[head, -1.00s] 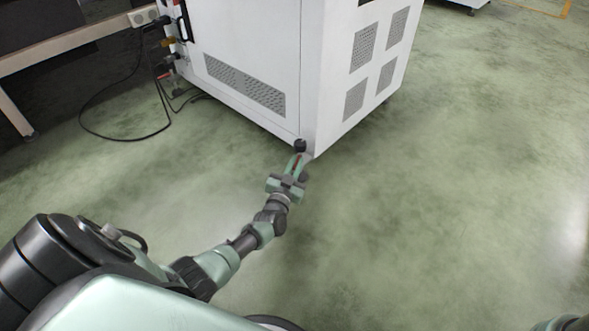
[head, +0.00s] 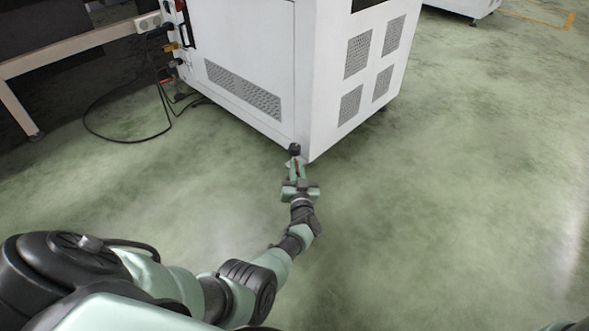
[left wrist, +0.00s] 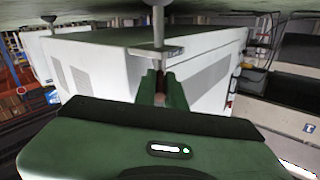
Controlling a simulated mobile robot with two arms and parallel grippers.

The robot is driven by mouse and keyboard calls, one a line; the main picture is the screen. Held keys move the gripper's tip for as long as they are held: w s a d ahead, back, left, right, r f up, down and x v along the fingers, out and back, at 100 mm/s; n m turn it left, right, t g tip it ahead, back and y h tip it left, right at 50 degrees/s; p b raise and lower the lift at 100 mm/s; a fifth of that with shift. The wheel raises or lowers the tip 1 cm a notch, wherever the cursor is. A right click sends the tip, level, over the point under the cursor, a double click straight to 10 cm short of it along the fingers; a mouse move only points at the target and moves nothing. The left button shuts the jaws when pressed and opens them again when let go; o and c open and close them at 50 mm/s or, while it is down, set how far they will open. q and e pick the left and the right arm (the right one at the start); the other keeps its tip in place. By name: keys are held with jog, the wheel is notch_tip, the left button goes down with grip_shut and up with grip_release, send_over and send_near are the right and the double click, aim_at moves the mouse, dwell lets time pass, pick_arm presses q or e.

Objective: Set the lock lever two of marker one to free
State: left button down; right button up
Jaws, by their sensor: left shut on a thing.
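The white cabinet, which I take to be marker one (head: 305,90), stands on the floor ahead. It appears upside down in the left wrist view (left wrist: 90,65). My left gripper (head: 296,165) is at the cabinet's near bottom corner, by a dark round part (head: 295,149). In the left wrist view, the fingers (left wrist: 160,88) are closed around a narrow reddish piece below a grey plate and post (left wrist: 158,25). I take this piece to be lock lever two; its setting cannot be read. My right gripper is out of view.
A table leg (head: 18,108) and a looped black cable (head: 125,138) are at the left. Plugs and connectors sit on the cabinet's left side. The green floor (head: 440,200) to the right is clear. Another white machine (head: 465,6) stands far back.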

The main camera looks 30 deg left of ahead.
pick_arm(q)
jog(key=shift+w+d+r+n+g+y+b, duration=0.1)
jog(key=shift+w+n+g+y+b, duration=0.1)
jog(key=shift+n+g+y+b, duration=0.35)
jog(key=shift+w+d+r+n+g+y+b, duration=0.15)
jog(key=shift+n+g+y+b, duration=0.15)
jog(key=shift+n+g+y, duration=0.35)
jog(key=shift+a+f, duration=0.1)
jog(key=c, duration=1.5)
grip_release()
jog(key=shift+c, duration=0.2)
jog(key=shift+o, duration=0.3)
jog(key=shift+s+d+f, duration=0.1)
jog(key=shift+s+d, duration=0.05)
jog(key=shift+d, duration=0.05)
